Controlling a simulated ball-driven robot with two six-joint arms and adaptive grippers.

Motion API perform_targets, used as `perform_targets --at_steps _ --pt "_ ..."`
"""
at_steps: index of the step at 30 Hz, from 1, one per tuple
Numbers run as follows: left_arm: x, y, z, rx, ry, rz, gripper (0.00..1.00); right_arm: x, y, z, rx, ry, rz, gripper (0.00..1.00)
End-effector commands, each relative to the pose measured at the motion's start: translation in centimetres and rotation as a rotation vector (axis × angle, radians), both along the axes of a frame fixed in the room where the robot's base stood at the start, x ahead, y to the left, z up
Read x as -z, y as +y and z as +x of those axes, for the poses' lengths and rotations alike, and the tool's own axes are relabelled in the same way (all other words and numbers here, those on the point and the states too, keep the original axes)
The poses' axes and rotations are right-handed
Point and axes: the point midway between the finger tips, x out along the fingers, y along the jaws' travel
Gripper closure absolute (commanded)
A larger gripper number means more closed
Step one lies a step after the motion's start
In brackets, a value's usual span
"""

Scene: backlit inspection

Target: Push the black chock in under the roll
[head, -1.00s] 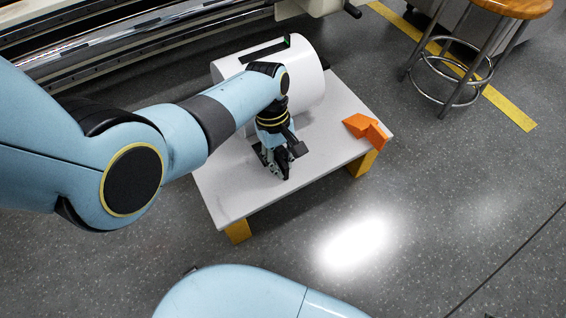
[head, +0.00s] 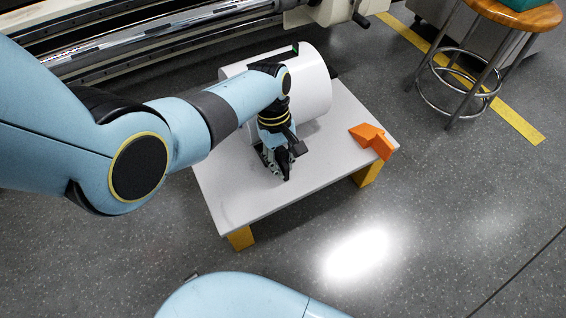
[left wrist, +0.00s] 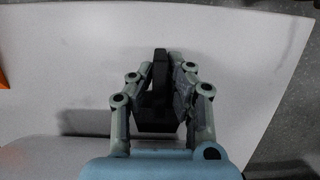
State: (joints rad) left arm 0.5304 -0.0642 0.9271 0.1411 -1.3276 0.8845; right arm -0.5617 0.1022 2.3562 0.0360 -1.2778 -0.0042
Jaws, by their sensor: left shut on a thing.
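The white roll (head: 312,88) lies on the white table (head: 235,200), partly hidden behind my left arm. My left gripper (head: 280,170) points down just in front of the roll, low over the table. In the left wrist view its fingers (left wrist: 169,68) are closed on a dark block, the black chock (left wrist: 156,118). The fingers hide much of the chock, and I cannot tell whether it touches the roll. My right gripper is not in view.
An orange chock (head: 372,139) sits at the table's right edge, apart from the gripper. A stool (head: 480,75) stands on the floor at the right. A long machine (head: 150,45) runs behind the table. The table's front part is clear.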

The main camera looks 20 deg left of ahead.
Motion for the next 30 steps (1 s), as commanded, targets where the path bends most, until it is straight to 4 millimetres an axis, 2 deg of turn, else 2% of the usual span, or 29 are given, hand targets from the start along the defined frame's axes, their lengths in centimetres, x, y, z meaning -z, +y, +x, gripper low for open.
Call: perform_targets --at_steps 5,6,11,19,23,26,30 --pt "0.0 0.0 0.1 0.000 -0.001 0.000 1.00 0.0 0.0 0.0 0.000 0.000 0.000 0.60" --pt "0.0 0.0 0.1 0.000 -0.001 0.000 0.81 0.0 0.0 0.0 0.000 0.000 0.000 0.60" --pt "0.0 0.0 0.1 0.000 -0.002 0.001 0.60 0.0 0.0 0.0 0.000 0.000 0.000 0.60" --pt "-0.1 0.0 0.1 0.000 -0.001 0.000 0.59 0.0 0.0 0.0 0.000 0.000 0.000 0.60" --pt "-0.8 0.2 0.2 0.000 -0.003 0.000 0.59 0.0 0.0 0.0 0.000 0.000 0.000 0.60" --pt "-2.2 0.5 0.5 -0.001 -0.006 0.001 0.59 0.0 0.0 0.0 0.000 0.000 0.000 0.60" --pt "-5.2 1.1 1.0 0.000 -0.007 0.001 0.59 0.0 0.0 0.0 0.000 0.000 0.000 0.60"
